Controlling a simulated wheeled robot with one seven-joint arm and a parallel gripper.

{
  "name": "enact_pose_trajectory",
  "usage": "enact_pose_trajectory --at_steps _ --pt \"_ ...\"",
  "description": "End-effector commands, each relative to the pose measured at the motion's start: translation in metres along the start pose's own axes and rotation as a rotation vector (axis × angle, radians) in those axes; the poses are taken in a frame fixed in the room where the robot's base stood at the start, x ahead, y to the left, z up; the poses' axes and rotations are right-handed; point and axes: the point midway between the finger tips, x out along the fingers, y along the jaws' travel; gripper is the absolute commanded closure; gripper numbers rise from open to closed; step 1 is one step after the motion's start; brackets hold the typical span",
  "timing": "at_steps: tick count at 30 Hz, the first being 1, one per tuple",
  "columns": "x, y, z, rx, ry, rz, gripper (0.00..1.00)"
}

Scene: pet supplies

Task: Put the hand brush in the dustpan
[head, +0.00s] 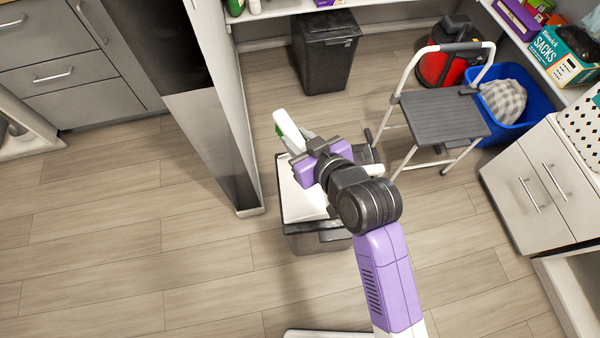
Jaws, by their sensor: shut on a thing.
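My gripper (305,146) is in the middle of the head view, above a low dark box. It is shut on a white and green thing that looks like the hand brush (288,128), which sticks out beyond the fingers to the upper left. A flat white thing (304,203), possibly the dustpan, lies on the box's top, below my gripper. My gripper and wrist hide much of it, so I cannot tell its full shape. The held brush appears above the box; whether it touches anything is unclear.
The low dark box (305,241) stands on the wood floor beside a tall panel (222,130). A grey step stool (443,115) and a blue tub (528,122) stand to the right. A black bin (325,55) is behind. The floor at lower left is clear.

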Motion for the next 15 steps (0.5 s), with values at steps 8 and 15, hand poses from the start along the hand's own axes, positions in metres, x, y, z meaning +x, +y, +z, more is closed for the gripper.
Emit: enact_pose_trajectory --at_steps 8,15 --pt "0.031 -0.001 0.06 0.002 -0.006 -0.001 1.0" --pt "0.059 -0.001 0.109 0.001 -0.005 -0.001 1.0"
